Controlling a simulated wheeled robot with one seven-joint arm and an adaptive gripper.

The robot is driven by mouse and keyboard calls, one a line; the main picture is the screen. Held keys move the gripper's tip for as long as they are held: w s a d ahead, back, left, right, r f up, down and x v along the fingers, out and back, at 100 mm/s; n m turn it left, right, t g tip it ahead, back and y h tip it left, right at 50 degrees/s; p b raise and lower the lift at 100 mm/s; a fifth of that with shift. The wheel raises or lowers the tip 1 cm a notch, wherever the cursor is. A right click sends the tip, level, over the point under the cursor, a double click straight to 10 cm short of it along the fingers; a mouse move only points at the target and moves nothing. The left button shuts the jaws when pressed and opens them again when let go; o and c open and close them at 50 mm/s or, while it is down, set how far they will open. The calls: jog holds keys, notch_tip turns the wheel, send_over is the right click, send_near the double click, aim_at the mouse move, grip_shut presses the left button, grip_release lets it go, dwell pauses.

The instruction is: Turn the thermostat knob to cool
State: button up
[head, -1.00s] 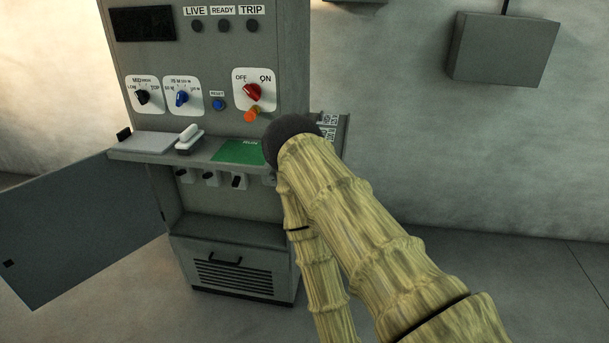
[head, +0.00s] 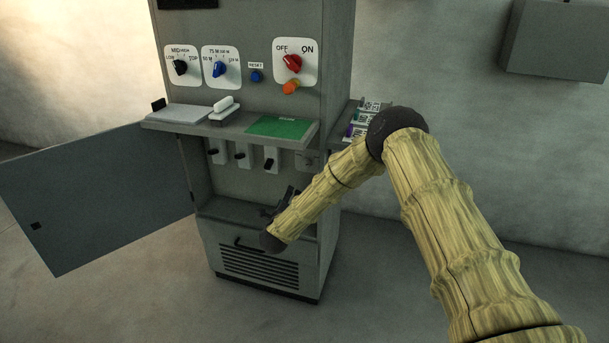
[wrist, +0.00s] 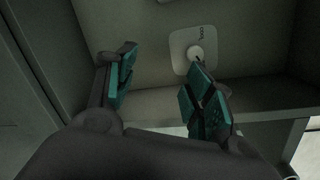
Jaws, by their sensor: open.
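A small round pale knob (wrist: 195,53) sits on a light plate (wrist: 179,41) on the recess wall in the wrist view. A dim grey plate (head: 307,159) at the right of the cabinet's open lower recess in the head view seems to be the same one. My gripper (wrist: 164,78) is open and empty, fingers spread below and in front of the plate, the right finger nearest the knob, apparently apart from it. In the head view my gripper (head: 281,203) is small and dark at the recess.
A shelf with a green sheet (head: 280,128) and a white-handled item (head: 223,110) overhangs the recess. Several switches (head: 243,157) hang left of the plate. The open door (head: 90,200) stands at left. A side rack (head: 362,122) is right of the cabinet.

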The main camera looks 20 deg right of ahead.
aim_at(305, 165)
jog(key=w+d+r+m+h, duration=0.1)
jog(key=w+d, duration=0.2)
jog(key=w, duration=0.1)
jog(key=w+d+r+m+h, duration=0.1)
jog(key=w+d+r+m, duration=0.1)
jog(key=w+d, duration=0.1)
jog(key=w+d+r+m+h, duration=0.1)
jog(key=w+d+r+m, duration=0.1)
jog(key=w, duration=0.3)
jog(key=shift+w+d, duration=0.2)
jog(key=shift+d, duration=0.25)
jog(key=shift+w+d, duration=0.2)
jog(key=shift+d, duration=0.25)
jog(key=c, duration=1)
